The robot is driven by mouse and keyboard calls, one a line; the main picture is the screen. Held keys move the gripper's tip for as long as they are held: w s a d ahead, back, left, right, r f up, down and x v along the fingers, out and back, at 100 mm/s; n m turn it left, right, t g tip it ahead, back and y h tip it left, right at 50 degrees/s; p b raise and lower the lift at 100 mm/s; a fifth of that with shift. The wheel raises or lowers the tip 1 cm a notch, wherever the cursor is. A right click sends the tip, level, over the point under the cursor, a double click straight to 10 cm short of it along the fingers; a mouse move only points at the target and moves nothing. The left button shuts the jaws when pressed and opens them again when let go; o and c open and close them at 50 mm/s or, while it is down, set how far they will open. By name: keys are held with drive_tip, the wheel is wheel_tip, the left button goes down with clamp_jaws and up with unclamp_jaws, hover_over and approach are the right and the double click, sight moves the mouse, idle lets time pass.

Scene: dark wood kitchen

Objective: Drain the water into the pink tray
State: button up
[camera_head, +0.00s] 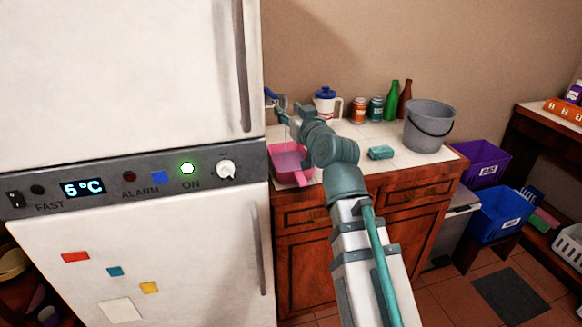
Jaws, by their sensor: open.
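The pink tray (277,150) stands at the left end of the tiled counter, beside the fridge, with its handle toward the front. Its inside looks purplish, which may be water. A tap with a blue handle (271,94) is at the wall above it, partly hidden by the fridge edge. A thin pale vertical line below the spout looks like water falling into the tray. My gripper (283,112) is open and empty, just right of the tap and above the tray. I cannot tell whether its fingers touch the tap.
A white jug (326,105), orange can (359,110), teal can (375,109), green bottle (391,100), brown bottle (405,98), grey bucket (429,126) and teal sponge (381,152) are on the counter. The fridge (130,90) closes off the left side.

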drive_tip(key=shift+c, duration=0.2)
idle(0.3)
drive_tip(key=shift+d+r, duration=0.1)
drive_tip(key=shift+c, duration=1.2)
drive_tip(key=d, duration=0.1)
drive_tip(key=p, duration=0.1)
drive_tip(key=w+d+h+p, duration=0.1)
drive_tip(key=shift+d+r+m, duration=0.3)
drive_tip(key=shift+d+r, duration=0.05)
clamp_jaws()
drive_tip(key=w+d+f+m+g+p, duration=0.2)
drive_tip(key=w+d+m+p, duration=0.2)
drive_tip(key=w+d+p, duration=0.5)
drive_tip(key=m+g+y+p, duration=0.45)
drive_tip(key=g+y, duration=0.35)
drive_tip(key=y, duration=0.3)
approach(270, 93)
drive_tip(key=w, duration=0.5)
drive_tip(key=shift+n, duration=0.25)
drive_tip(key=shift+s+a+f+p, duration=0.1)
drive_tip(key=shift+s+a+p, duration=0.3)
drive_tip(key=shift+a, duration=0.4)
drive_tip(key=shift+s+a+f+p, duration=0.2)
drive_tip(key=shift+a+p, duration=0.25)
drive_tip(key=shift+a, duration=0.3)
drive_tip(key=shift+s+a+f+p, duration=0.1)
drive_tip(key=shift+s+a+p, duration=0.3)
drive_tip(key=shift+a, duration=0.4)
